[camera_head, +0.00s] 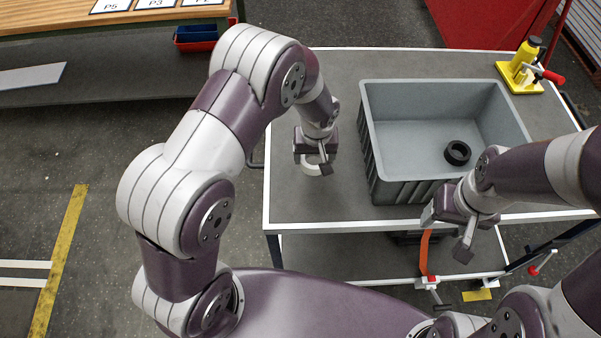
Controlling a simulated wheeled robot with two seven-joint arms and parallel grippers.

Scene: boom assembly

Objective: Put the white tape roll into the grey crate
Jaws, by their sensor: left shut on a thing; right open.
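The white tape roll (311,168) is at my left gripper (315,163), over the left part of the grey tabletop. My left gripper is shut on it and hides part of it. I cannot tell whether the roll still touches the tabletop. The grey crate (374,150) stands on the table to the right of my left gripper. My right gripper (448,226) is open and empty, in front of the crate near the table's front edge.
A black ring (457,153) lies inside the crate, toward its right; the crate floor is otherwise bare. A yellow device with a red handle (522,68) stands at the table's back right corner. An orange-handled clamp (425,254) is below my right gripper. The tabletop left of the crate is clear.

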